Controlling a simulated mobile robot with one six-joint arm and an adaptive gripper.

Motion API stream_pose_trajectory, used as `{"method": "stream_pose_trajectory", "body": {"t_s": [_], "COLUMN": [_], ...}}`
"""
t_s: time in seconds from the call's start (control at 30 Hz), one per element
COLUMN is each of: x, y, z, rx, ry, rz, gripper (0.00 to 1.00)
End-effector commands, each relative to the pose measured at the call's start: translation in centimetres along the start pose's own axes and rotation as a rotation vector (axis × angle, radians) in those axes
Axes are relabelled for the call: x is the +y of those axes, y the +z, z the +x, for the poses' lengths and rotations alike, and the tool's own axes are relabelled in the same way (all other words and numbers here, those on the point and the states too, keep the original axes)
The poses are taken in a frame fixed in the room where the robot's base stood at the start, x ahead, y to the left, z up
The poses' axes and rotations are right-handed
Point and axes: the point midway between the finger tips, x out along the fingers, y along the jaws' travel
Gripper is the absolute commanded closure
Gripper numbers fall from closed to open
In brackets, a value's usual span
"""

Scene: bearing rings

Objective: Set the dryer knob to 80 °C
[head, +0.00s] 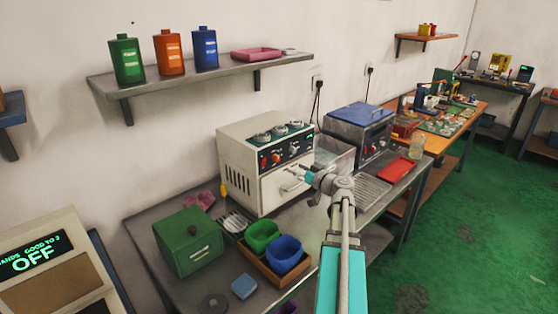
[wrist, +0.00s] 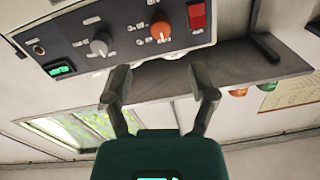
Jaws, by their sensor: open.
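The dryer appears to be the white cabinet (head: 238,160) on the bench, with a dark control panel and a door. The panel fills the top of the wrist view, upside down, with an orange knob (wrist: 161,30), a grey knob (wrist: 100,46), a red switch (wrist: 197,17) and a lit green display (wrist: 61,70). Scale marks around the knobs are too small to read, so I cannot tell the setting. My gripper (wrist: 158,82) is open and empty. Its fingers are apart below the panel in the picture and touch no knob. In the head view my gripper (head: 292,180) is in front of the door.
A blue-lidded machine (head: 360,115) stands behind to the right. Green (head: 265,236) and blue (head: 285,252) bins sit in a wooden tray, beside a green box (head: 188,243). A wall shelf (head: 200,78) with bottles hangs above. Green floor on the right is open.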

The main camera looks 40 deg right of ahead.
Motion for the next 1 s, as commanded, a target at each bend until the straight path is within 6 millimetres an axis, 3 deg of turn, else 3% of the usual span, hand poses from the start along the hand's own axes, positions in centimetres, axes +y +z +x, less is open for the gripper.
{"method": "stream_pose_trajectory", "body": {"t_s": [0.5, 0.7, 1.0], "x": [0.1, 0.0, 0.0], "y": [0.0, 0.0, 0.0], "z": [7.5, 8.8, 9.0], "rx": [0.0, 0.0, 0.0], "ry": [0.0, 0.0, 0.0], "rz": [0.0, 0.0, 0.0], "gripper": [0.27, 0.27, 0.27]}}
